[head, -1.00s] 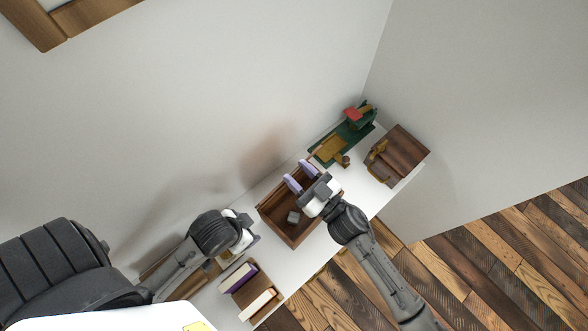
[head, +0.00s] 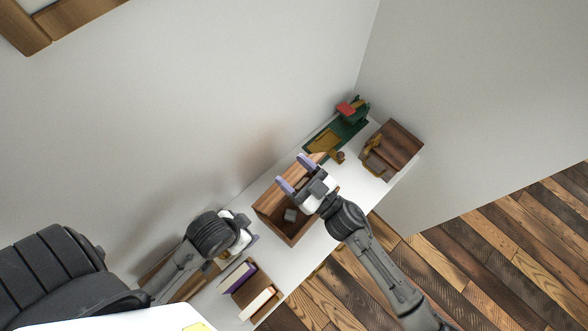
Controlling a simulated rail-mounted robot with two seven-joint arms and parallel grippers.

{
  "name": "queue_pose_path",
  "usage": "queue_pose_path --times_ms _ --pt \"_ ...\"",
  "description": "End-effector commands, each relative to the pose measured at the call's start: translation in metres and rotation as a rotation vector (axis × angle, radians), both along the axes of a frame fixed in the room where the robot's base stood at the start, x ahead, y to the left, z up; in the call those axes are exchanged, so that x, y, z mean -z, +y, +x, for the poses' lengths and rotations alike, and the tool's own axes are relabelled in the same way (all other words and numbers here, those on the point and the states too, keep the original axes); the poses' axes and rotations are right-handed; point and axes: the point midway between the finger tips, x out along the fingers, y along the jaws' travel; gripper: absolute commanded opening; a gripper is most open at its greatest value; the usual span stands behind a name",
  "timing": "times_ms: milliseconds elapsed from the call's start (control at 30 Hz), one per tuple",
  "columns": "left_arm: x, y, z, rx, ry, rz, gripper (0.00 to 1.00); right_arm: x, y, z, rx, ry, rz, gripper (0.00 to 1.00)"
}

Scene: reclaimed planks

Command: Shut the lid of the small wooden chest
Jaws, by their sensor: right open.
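The small wooden chest (head: 303,231) stands open near the middle of the white shelf, with a small grey block (head: 290,215) inside. A wooden panel, seemingly its raised lid (head: 267,199), stands along its wall side. My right gripper (head: 295,175) is above the chest, its two lavender fingertips apart and close to that panel. I cannot tell whether they touch it. The gripper and wrist hide part of the chest's right side. My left gripper (head: 243,236) is low to the left of the chest; its fingers are not clear.
A second wooden box (head: 400,143) with a brass-coloured piece stands at the right. A book holder (head: 248,290) stands at the front left. A wall runs close behind the shelf.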

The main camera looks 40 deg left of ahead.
Motion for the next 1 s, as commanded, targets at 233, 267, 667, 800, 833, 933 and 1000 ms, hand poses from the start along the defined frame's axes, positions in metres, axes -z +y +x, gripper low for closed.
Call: queue_pose_path --times_ms 233,267,667,800,833,933,1000 --pt "-0.002 0.003 0.0 0.006 0.0 0.009 0.68 0.007 -0.03 -0.002 0.003 0.002 -0.003 0.68" --pt "-0.002 0.003 0.0 0.007 0.0 0.011 0.68 0.009 -0.035 -0.003 0.003 0.002 -0.003 0.68" --pt "-0.003 0.004 0.0 0.008 0.0 0.012 0.68 0.025 -0.107 -0.01 0.001 0.0 -0.002 0.68" --pt "-0.003 0.002 0.0 0.005 0.0 0.007 0.68 0.029 -0.122 -0.011 0.001 0.001 -0.001 0.68" --pt "-0.003 0.002 0.0 0.004 0.0 0.006 0.68 0.03 -0.125 -0.011 0.002 0.001 -0.001 0.68" --pt "-0.003 0.001 0.0 0.002 0.0 0.002 0.68 0.031 -0.13 -0.012 0.001 0.0 -0.001 0.68" --pt "-0.003 0.0 0.0 0.0 0.0 0.0 0.68 0.031 -0.132 -0.012 0.001 0.0 0.0 0.68"
